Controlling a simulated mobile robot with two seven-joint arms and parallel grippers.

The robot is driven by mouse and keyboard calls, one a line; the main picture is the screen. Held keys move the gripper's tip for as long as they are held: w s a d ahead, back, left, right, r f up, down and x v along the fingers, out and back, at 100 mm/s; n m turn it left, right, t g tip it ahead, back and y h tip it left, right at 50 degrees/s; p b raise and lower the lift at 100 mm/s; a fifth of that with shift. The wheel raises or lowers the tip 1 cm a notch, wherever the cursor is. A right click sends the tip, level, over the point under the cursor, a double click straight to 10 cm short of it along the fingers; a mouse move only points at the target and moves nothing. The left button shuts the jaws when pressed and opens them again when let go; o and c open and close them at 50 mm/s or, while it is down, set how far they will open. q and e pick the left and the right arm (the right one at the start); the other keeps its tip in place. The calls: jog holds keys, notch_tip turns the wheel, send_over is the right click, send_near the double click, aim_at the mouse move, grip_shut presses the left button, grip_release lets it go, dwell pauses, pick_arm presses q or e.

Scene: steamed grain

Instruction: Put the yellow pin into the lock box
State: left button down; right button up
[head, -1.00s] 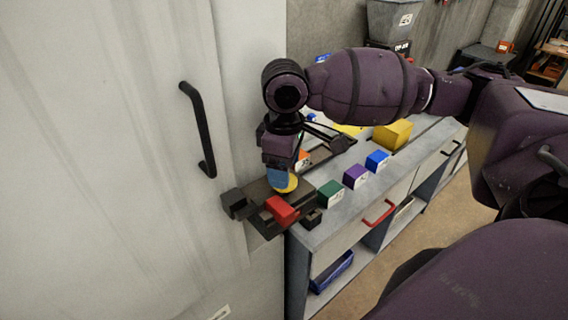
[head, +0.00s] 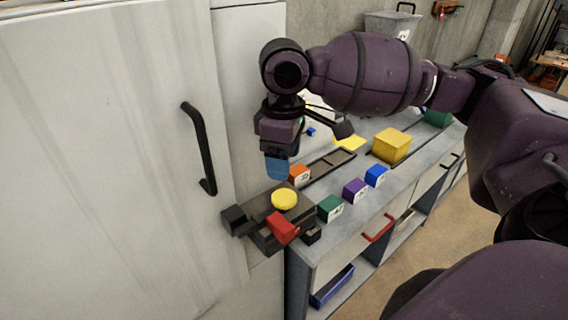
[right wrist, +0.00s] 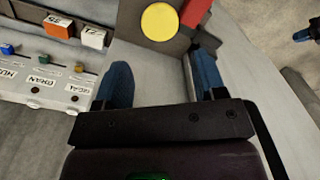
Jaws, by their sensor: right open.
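The yellow pin (head: 285,199) shows as a round yellow disc on top of the dark lock box (head: 262,213), at the counter's near left end. How deep it sits cannot be told. A red block (head: 282,228) is on the box beside it. My right gripper (head: 278,168) is above and behind the pin, apart from it. In the right wrist view the gripper (right wrist: 158,82) has its two blue fingers spread with nothing between them. The yellow pin (right wrist: 160,21) lies beyond the fingertips there, near the red block (right wrist: 195,12). My left gripper is not in view.
Green (head: 329,208), purple (head: 354,191), blue (head: 376,175) and orange (head: 299,174) cubes stand on the counter right of the lock box. A large yellow box (head: 391,146) is farther back. A tall pale cabinet with a black handle (head: 200,150) borders the left side.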

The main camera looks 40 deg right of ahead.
jog(key=shift+r, duration=1.35)
